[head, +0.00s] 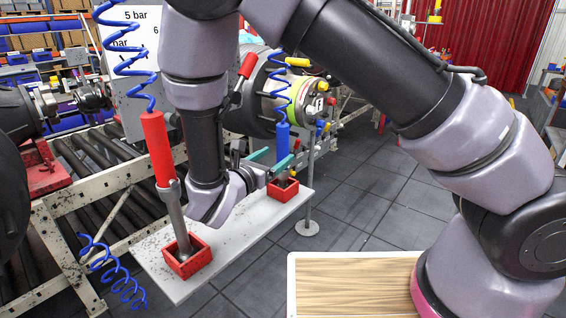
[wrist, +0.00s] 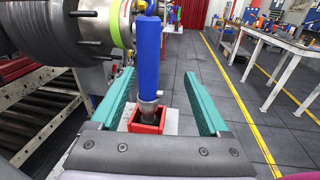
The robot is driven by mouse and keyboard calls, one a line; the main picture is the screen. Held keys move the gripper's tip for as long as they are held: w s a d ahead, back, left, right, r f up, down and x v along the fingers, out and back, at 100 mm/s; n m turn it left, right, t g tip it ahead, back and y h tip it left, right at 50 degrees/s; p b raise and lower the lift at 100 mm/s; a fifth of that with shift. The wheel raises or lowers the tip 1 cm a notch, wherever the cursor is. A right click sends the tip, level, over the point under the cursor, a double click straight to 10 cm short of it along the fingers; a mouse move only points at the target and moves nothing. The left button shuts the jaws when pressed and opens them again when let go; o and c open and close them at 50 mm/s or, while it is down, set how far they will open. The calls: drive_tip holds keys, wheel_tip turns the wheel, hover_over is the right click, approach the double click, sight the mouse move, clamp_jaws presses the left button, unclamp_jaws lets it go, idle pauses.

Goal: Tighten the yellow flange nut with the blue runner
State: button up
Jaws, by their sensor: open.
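The blue runner (head: 283,139) stands upright in a small red holder (head: 284,191) at the far end of a pale shelf, with a coiled blue hose above it. In the wrist view the blue runner (wrist: 149,55) stands between my fingers, its metal nose down in the red holder (wrist: 136,118). My gripper (wrist: 156,75) is open, with one teal finger on each side of the runner and visible gaps to it. In the head view my gripper (head: 268,160) is beside the blue runner. I cannot make out the yellow flange nut for sure.
A red runner (head: 153,150) leans in a nearer red holder (head: 192,262) on the shelf (head: 222,240). A roller conveyor (head: 90,165) with axle parts is at the left. A large drum (head: 265,95) stands behind the shelf. The floor (head: 370,195) to the right is clear.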

sight(278, 150)
drive_tip(key=shift+w+a+f+n+t+y, duration=0.4)
drive_tip(key=shift+w+a+n+t+y, duration=0.1)
drive_tip(key=shift+w+a+n, duration=0.2)
drive_tip(key=x, duration=0.4)
drive_tip(key=shift+w+d, duration=0.1)
drive_tip(key=shift+w, duration=0.2)
drive_tip(key=shift+d+f+x, duration=0.15)
drive_tip(key=shift+x, duration=1.25)
drive_tip(key=shift+d+f+x, duration=0.1)
drive_tip(key=shift+f+x, duration=0.1)
drive_tip(key=shift+x, duration=1.15)
drive_tip(key=shift+s, duration=0.1)
drive_tip(key=shift+c, duration=0.3)
clamp_jaws()
